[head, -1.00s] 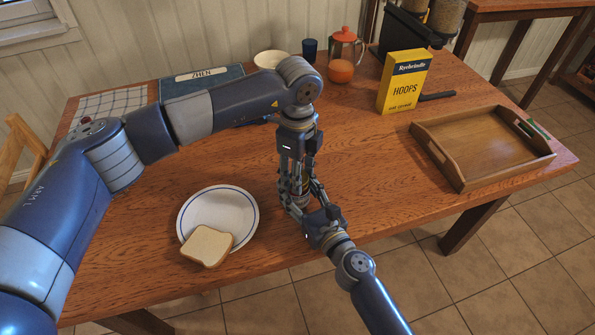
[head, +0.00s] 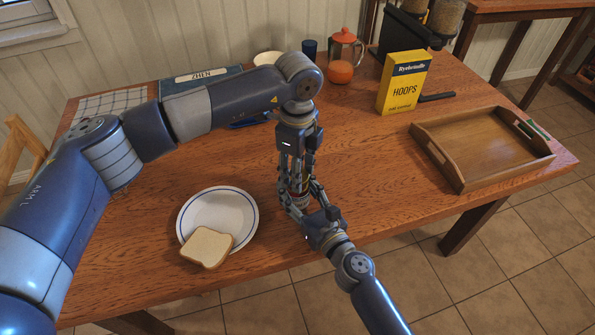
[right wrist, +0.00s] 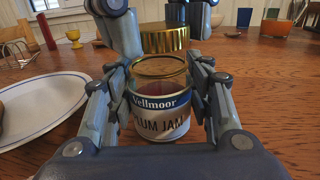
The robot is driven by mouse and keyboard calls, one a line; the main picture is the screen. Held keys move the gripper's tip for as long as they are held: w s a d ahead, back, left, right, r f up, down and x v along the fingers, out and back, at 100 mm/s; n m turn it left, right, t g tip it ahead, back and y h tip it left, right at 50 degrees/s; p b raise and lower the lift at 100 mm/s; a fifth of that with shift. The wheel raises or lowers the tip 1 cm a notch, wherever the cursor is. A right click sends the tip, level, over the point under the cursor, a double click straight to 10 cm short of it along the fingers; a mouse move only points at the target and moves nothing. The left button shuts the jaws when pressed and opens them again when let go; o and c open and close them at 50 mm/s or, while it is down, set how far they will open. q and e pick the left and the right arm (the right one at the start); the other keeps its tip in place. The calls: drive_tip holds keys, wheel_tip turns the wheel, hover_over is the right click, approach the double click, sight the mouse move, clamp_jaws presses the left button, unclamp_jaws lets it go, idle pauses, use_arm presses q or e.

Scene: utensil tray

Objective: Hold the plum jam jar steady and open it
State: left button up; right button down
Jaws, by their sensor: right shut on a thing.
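The plum jam jar (right wrist: 160,115) stands upright on the table, with a white and blue label reading "Vellmoor" and partly "PLUM JAM". My right gripper (head: 299,203) is shut around the jar's sides, one finger on each side in the right wrist view (right wrist: 162,110). The gold lid (right wrist: 165,39) shows above the jar, apart from its glass rim. My left gripper (head: 298,178) comes down from above, its fingers on both sides of the lid. In the head view the fingers hide most of the jar and lid.
A plate (head: 218,208) with a bread slice (head: 207,247) lies left of the jar. A wooden tray (head: 455,172) and a yellow cereal box (head: 404,82) stand to the right. A bowl (head: 268,58) and a teapot (head: 345,50) are behind. The table between jar and tray is clear.

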use_arm(q)
drive_tip(key=shift+r, duration=0.55)
drive_tip(key=shift+r, duration=0.1)
drive_tip(key=shift+r, duration=1.95)
use_arm(e)
drive_tip(key=c, duration=0.7)
unclamp_jaws()
